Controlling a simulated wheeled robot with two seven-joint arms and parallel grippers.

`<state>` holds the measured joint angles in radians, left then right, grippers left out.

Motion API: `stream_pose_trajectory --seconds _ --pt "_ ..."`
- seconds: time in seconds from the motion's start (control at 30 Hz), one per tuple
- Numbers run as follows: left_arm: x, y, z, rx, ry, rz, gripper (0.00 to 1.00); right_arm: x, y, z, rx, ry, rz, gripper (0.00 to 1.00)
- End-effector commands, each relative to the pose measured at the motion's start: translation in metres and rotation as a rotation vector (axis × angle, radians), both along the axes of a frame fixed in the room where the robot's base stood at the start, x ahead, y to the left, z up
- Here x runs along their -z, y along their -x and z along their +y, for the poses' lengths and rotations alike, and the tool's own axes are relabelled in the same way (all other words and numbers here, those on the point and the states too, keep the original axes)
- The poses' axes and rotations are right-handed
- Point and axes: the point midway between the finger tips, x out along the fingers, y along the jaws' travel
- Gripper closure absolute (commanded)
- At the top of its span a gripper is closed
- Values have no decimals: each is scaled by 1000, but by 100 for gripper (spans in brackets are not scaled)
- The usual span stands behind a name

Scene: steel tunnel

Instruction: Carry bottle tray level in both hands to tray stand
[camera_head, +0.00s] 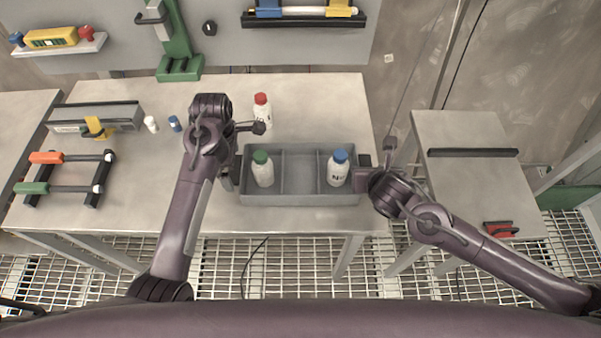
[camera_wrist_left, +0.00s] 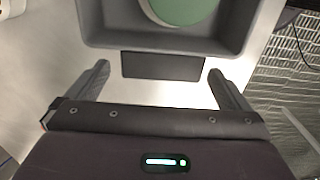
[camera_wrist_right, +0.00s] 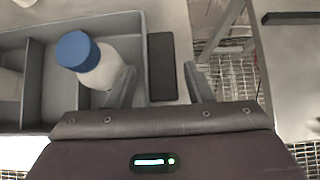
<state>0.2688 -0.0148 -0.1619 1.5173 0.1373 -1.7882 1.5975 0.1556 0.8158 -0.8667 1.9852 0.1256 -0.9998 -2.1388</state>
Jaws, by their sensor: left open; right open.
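The grey bottle tray (camera_head: 300,198) sits on the steel table, split into compartments. A white bottle with a green cap (camera_head: 262,170) stands in its left compartment and one with a blue cap (camera_head: 338,170) in its right one; the middle is empty. My left gripper (camera_head: 232,172) is open at the tray's left end; in the left wrist view the dark end handle (camera_wrist_left: 162,65) lies between its spread fingers. My right gripper (camera_head: 368,172) is open at the right end, with the other dark handle (camera_wrist_right: 162,67) between its fingers. Neither grips visibly.
A red-capped bottle (camera_head: 261,110) stands behind the tray. A lower side table (camera_head: 465,185) with a black bar (camera_head: 473,152) stands right, across a gap; I cannot tell if it is the tray stand. A rack with orange and green handles (camera_head: 66,174) lies left.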

Motion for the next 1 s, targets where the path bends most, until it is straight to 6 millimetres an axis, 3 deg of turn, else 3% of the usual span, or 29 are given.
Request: stream_pose_trajectory --seconds 0.3,0.7,1.0 --pt "41 0 0 1 0 0 0 28 -29 0 1 -1 -1 53" --pt "46 0 0 1 0 -1 1 32 -33 0 0 -1 -1 54" --pt "46 0 0 1 0 -1 41 32 -33 0 0 -1 -1 93"
